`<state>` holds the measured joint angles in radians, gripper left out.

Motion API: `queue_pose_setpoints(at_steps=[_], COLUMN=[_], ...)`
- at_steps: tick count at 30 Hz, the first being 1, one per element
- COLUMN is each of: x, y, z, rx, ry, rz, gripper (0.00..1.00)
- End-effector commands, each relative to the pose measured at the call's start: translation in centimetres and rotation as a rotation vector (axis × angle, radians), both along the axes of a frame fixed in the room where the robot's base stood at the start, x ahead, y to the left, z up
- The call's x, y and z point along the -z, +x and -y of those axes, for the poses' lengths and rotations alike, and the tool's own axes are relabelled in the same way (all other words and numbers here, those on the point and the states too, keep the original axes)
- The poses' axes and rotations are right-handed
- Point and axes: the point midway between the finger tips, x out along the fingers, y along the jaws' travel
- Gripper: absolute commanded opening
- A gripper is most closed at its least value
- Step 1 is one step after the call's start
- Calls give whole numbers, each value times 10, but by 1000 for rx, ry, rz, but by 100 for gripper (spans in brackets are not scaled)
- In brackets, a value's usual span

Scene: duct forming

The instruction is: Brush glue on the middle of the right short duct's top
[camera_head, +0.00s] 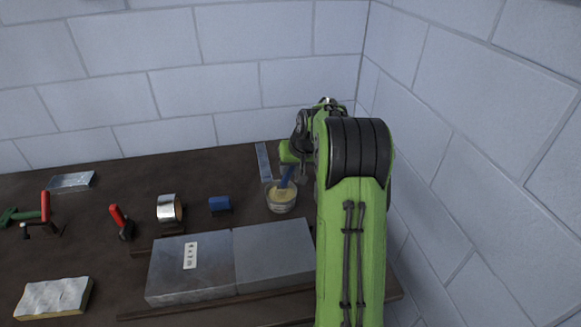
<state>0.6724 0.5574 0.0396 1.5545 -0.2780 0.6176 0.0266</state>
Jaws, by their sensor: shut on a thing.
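The right short duct (273,250) is a plain grey metal box on the bench, end to end with the left short duct (191,269), which bears a white label. I see no glue on the right duct's top. A glue pot (282,203) with yellowish contents stands just behind the right duct. My gripper (288,162) is above the pot, shut on the blue handle of a brush (286,177). The brush slants down into the pot; its bristles are hidden. My green arm hides the area to the right of the ducts.
A blue block-like tool (220,204), a silver tape roll (169,208) and a red-handled tool (120,220) stand behind the ducts. A white-topped slab (54,298) lies front left. Block walls close the back and right.

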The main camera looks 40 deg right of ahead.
Motion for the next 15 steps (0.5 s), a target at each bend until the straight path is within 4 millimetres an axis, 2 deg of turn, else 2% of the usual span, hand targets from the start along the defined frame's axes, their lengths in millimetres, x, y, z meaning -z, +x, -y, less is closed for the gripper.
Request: queue_pose_setpoints(at_steps=[7, 15], x=[-3, -31], y=[-1, 0], z=[0, 0], rx=[0, 1], ry=[2, 1], rz=[-4, -2], gripper=[0, 0])
